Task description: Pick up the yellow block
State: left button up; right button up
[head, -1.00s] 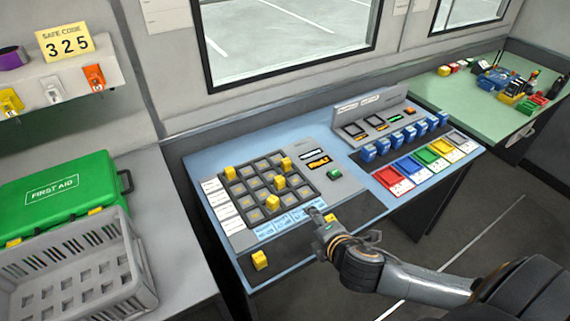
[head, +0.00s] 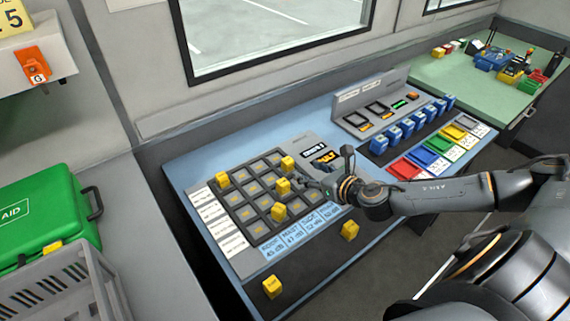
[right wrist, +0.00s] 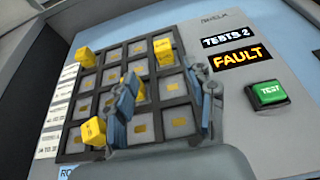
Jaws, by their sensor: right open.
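Several yellow blocks show in the head view. Four stand on the dark grid (head: 240,212): a back-left block (head: 222,179), a back-right block (head: 287,163), a block in the right part (head: 283,186) and a front block (head: 279,211). Two more lie on the dark front strip, one on the right (head: 350,230) and one on the left (head: 271,287). My right gripper (head: 304,181) is open over the grid's right side, close to the right-part block. In the right wrist view its fingers (right wrist: 170,88) are spread, and the left one partly hides that block (right wrist: 138,90). My left gripper is out of view.
A green TEST button (right wrist: 268,93) and a lit FAULT display (right wrist: 240,58) sit right of the grid. Blue blocks (head: 407,126) line the console's right part above coloured slots (head: 405,168). A grey crate (head: 88,262) and green first-aid case (head: 45,210) are at left.

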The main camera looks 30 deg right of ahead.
aim_at(291, 162)
jog(key=x, duration=0.5)
jog(key=shift+w+p, duration=0.1)
jog(key=shift+p, duration=0.2)
jog(key=shift+w+f, duration=0.15)
jog(key=shift+w, duration=0.2)
jog(key=shift+x, duration=0.9)
jog(key=shift+w+d+f+p, duration=0.15)
jog(key=shift+w+f, duration=0.15)
jog(key=shift+w, duration=0.3)
jog(key=shift+w+d+f+p, duration=0.15)
jog(key=shift+w+f, duration=0.2)
jog(key=shift+w, duration=0.2)
jog(key=shift+w+a+f, duration=0.15)
jog(key=shift+w+f, duration=0.1)
jog(key=shift+w, duration=0.2)
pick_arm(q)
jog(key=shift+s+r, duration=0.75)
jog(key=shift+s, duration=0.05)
pick_arm(e)
grip_shut()
